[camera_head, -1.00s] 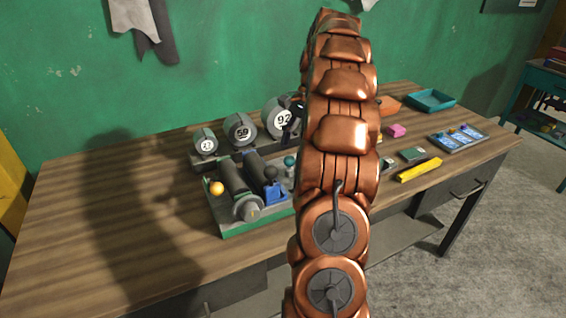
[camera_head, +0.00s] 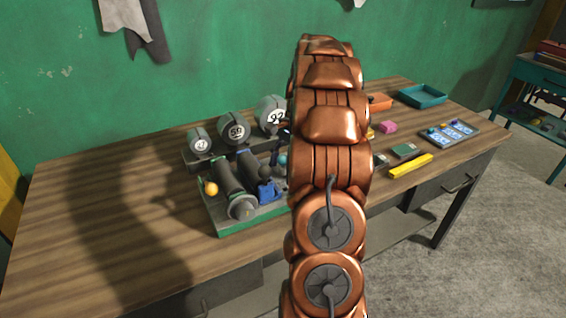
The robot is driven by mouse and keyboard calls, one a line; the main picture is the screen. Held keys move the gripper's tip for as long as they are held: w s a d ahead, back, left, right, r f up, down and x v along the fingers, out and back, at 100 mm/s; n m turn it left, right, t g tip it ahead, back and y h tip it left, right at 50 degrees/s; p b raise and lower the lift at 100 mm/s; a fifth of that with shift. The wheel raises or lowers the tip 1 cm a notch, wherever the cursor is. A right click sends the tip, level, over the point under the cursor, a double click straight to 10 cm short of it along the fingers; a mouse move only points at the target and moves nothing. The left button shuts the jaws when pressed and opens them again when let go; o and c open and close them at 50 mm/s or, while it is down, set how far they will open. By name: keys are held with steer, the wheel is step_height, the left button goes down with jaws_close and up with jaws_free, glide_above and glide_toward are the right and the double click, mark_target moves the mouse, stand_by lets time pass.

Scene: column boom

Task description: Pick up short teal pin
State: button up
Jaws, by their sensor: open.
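A small teal round top (camera_head: 282,159), which looks like the short teal pin, shows at the back right of the green-edged grey tray (camera_head: 235,228). My arm's copper links stand just right of it, and its lower part is hard to make out. My gripper is hidden behind my raised arm, so I cannot see its fingers or how far it is from the pin.
The tray also holds dark cylinders (camera_head: 229,182), an orange ball (camera_head: 211,189) and a blue block (camera_head: 267,192). Numbered grey discs (camera_head: 232,128) stand behind it. A yellow bar (camera_head: 411,166) and a teal bin (camera_head: 423,96) lie right. The table's left is clear.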

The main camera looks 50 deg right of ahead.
steer(key=shift+a+f, duration=0.1)
steer(key=shift+f, duration=0.05)
jaws_close()
stand_by(0.4)
